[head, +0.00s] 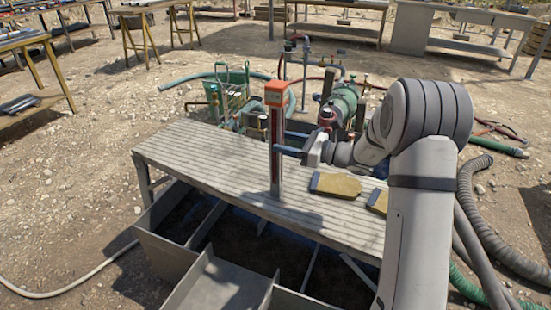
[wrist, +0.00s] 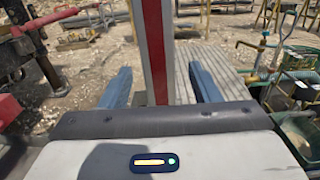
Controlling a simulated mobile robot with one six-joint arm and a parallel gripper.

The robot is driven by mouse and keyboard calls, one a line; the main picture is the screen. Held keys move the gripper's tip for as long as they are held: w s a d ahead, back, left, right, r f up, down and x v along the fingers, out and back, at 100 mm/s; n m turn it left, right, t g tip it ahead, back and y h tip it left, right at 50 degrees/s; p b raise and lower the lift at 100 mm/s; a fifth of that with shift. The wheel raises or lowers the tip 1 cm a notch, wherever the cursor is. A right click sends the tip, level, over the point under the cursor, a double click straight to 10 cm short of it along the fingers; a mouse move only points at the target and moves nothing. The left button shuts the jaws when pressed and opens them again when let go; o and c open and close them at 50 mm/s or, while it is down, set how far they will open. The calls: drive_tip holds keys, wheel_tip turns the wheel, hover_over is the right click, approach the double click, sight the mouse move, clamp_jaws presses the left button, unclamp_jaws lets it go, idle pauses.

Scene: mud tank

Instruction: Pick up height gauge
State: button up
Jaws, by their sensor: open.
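The height gauge (head: 277,150) stands upright on the slatted bench, a tall narrow post with a red strip and an orange box-shaped head. My gripper (head: 287,143) reaches to it from the right at about mid-post. In the wrist view, my gripper (wrist: 160,72) is open, with one blue finger on each side of the gauge's red and silver post (wrist: 156,45). A gap shows between the post and each finger. The gauge's head is out of the wrist view, and its base is hidden there.
The slatted bench (head: 200,150) stands over a dark divided tank (head: 170,255). Two tan flat pieces (head: 335,184) (head: 378,200) lie on the bench right of the gauge. A green wire basket (head: 232,90) and pipework stand behind. Ribbed hoses (head: 500,225) lie at right.

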sight(271, 138)
drive_tip(key=b+x, duration=0.1)
drive_tip(key=x, duration=0.4)
drive_tip(key=shift+a+r, duration=0.1)
drive_tip(key=shift+c, duration=0.5)
clamp_jaws()
drive_tip(key=shift+r, duration=0.1)
